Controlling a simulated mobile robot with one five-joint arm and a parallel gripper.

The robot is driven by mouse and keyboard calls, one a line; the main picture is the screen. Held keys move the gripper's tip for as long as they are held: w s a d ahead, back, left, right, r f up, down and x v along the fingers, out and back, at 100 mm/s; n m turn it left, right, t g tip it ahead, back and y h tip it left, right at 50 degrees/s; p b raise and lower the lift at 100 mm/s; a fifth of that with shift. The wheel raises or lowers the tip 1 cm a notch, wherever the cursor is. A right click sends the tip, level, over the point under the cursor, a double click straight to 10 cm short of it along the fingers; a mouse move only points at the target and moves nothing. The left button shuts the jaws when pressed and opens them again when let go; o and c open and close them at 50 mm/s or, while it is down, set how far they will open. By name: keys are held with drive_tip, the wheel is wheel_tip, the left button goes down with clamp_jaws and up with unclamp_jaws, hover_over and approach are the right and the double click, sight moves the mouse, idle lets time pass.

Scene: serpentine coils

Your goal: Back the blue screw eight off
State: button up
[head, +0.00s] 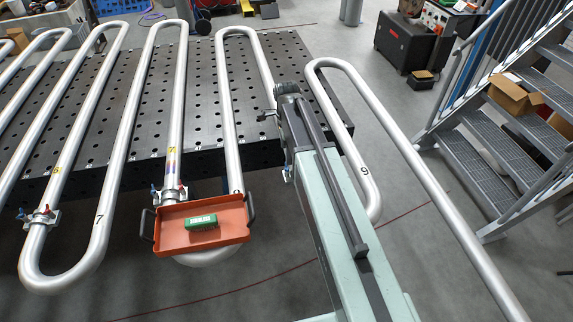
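A small blue screw (153,188) stands at the left of a pipe clamp (171,195), with a red screw (182,189) at its right. The clamp sits on a silver pipe just above an orange tray. The tray partly covers a black mark on the neighbouring pipe, perhaps an 8. Another clamp (40,217) at the left also has a blue screw (20,212) and a red screw (47,208). My pale green arm reaches up from the bottom right. Its dark end, my gripper (277,108), is over the table's right part, away from both clamps. Its fingers are unclear.
The orange tray (174,238) with dark handles holds a green box (202,222) and hides part of a pipe bend. Silver serpentine pipes cross a perforated dark table (140,132). Metal stairs (475,158) stand at the right. Grey floor is open below the coils.

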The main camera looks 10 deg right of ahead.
sight(287, 168)
wheel_tip(287, 168, down, 7)
drive_tip(key=b, duration=0.6)
drive_tip(key=shift+r, duration=0.1)
drive_tip(key=c, duration=1.4)
